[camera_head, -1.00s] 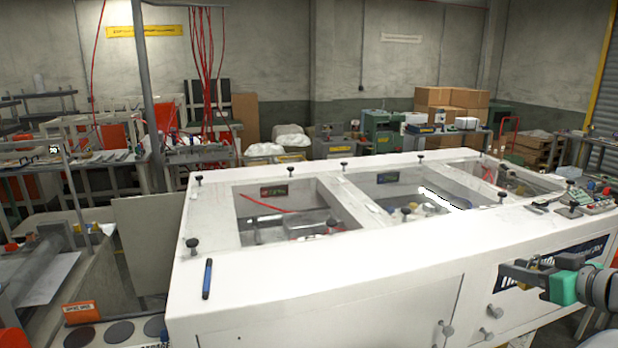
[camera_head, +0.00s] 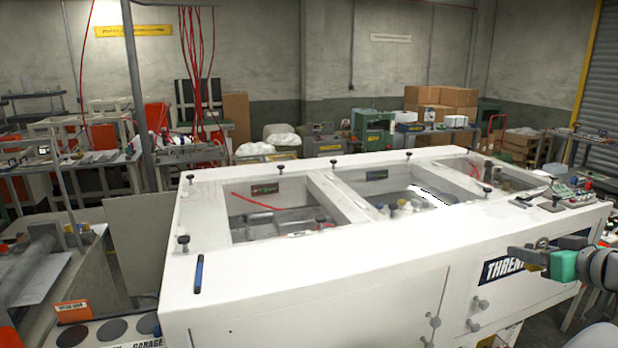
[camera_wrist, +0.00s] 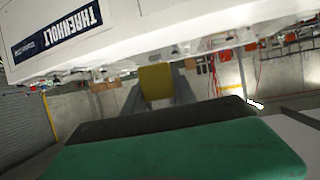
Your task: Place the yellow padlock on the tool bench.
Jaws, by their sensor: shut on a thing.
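My gripper (camera_head: 528,258) is at the right of the head view, in front of the white machine's near right corner. The yellow padlock (camera_wrist: 157,82) shows in the wrist view as a yellow block between the grey fingers, which are shut on it. In the head view the padlock (camera_head: 533,267) is a small, dull yellow patch at the gripper, mostly hidden. A bench with tools and parts (camera_head: 92,160) stands at the far left, and another bench (camera_head: 598,137) at the far right. I cannot tell which is the tool bench.
The large white machine (camera_head: 330,275) with glazed openings fills the middle. A blue marker (camera_head: 199,274) and several black knobs are on its top. Cardboard boxes (camera_head: 440,97) are stacked at the back. Some floor shows to the right, beneath my arm.

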